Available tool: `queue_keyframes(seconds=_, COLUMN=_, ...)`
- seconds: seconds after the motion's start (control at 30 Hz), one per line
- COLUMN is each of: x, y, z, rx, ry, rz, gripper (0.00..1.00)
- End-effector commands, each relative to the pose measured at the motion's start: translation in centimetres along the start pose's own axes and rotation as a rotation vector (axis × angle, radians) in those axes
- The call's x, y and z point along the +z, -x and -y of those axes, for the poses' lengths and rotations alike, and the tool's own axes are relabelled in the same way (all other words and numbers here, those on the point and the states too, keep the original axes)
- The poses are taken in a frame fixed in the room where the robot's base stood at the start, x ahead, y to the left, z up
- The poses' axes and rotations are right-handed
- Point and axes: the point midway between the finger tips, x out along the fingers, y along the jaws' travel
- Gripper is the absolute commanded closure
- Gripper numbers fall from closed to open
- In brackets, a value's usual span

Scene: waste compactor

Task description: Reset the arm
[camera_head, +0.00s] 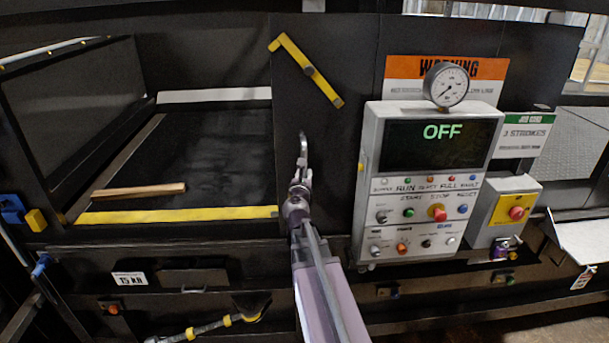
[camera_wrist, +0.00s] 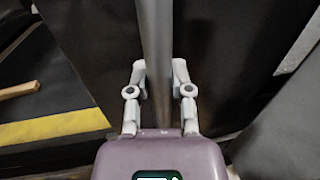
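My gripper (camera_head: 303,140) is in front of the dark panel in the middle of the head view, its fingers pointing up in the picture. The wrist view shows its two grey fingers (camera_wrist: 159,75) standing apart. A grey rod crosses the picture between them there. I cannot tell whether the rod is part of my own arm. No task object is seen held at the fingertips. The gripper looks clear of the control box (camera_head: 370,150) to its right and the timber piece (camera_head: 140,191) to its left.
The control box display (camera_head: 440,140) reads OFF, with a gauge (camera_head: 446,84) above. A yellow bar (camera_head: 305,69) is on the panel above my gripper. A yellow-edged opening (camera_head: 180,215) lies left. A yellow-banded pole (camera_head: 208,328) is low in front. A red-button box (camera_head: 515,212) stands right.

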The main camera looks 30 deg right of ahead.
Motion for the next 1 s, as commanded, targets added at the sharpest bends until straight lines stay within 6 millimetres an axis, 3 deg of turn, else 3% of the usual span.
queue_keyframes(seconds=0.03, x=0.1, y=0.0, z=0.0, rx=-0.001, ry=0.001, rz=0.000, gripper=0.55)
queue_keyframes(seconds=0.1, x=0.1, y=0.0, z=0.0, rx=0.000, ry=0.000, rz=0.000, gripper=0.38)
queue_keyframes(seconds=0.77, x=0.0, y=0.0, z=-0.1, rx=-0.001, ry=-0.006, rz=-0.001, gripper=0.38)
queue_keyframes(seconds=1.0, x=-1.4, y=1.1, z=-0.5, rx=-0.062, ry=-0.171, rz=-0.032, gripper=0.38)
